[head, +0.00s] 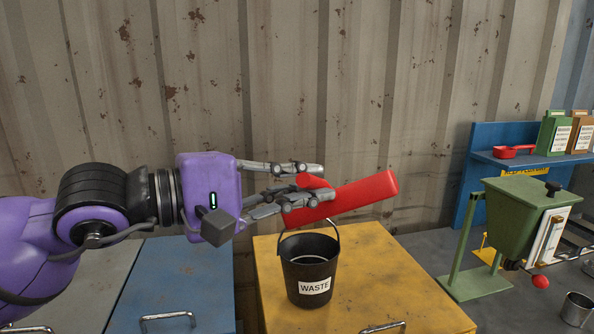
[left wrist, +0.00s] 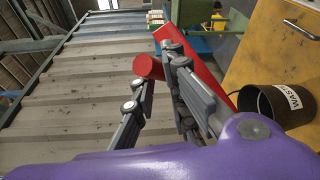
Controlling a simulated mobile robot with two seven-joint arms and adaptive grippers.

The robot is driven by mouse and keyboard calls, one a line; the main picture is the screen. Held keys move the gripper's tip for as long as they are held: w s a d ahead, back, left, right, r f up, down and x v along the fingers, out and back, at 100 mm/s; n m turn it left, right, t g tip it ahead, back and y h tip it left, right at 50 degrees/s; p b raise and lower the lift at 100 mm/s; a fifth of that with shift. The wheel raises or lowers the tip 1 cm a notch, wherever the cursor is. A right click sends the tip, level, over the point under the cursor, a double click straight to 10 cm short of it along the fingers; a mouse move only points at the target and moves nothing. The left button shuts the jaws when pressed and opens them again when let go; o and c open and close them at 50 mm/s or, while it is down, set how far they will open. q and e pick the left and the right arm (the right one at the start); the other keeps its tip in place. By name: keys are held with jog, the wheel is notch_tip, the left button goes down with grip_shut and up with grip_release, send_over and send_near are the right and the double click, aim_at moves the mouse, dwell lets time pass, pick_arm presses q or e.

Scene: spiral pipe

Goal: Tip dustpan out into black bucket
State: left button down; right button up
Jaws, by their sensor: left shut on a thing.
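The red dustpan (head: 362,195) is in my left gripper (head: 316,186), whose fingers are shut on its handle end. It is tilted, its right end higher and its lower left end above the bucket's rim. The red handle (left wrist: 149,68) and part of the pan also show in the left wrist view. The inside of the pan is hidden, so I cannot tell whether it holds anything. The black bucket (head: 308,268), labelled WASTE, stands upright below the dustpan, its handle raised. It also shows in the left wrist view (left wrist: 290,117). My right gripper is not in view.
The bucket stands on a yellow cabinet top (head: 395,285), with a blue cabinet (head: 175,275) to its left. A green hopper (head: 515,220) stands at right, before a blue shelf (head: 500,135) with a red scoop (head: 514,152). A corrugated wall (head: 350,80) is behind.

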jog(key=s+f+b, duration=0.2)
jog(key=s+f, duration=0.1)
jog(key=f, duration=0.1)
pick_arm(q)
jog(key=s+d+f+m+y+p, duration=0.1)
jog(key=s+d+f+m+p, duration=0.3)
jog(key=s+f+m+p, duration=0.1)
jog(key=shift+d+f+m+t+p, duration=0.25)
jog(key=shift+m+t+p, duration=0.15)
jog(key=shift+m+p, duration=0.1)
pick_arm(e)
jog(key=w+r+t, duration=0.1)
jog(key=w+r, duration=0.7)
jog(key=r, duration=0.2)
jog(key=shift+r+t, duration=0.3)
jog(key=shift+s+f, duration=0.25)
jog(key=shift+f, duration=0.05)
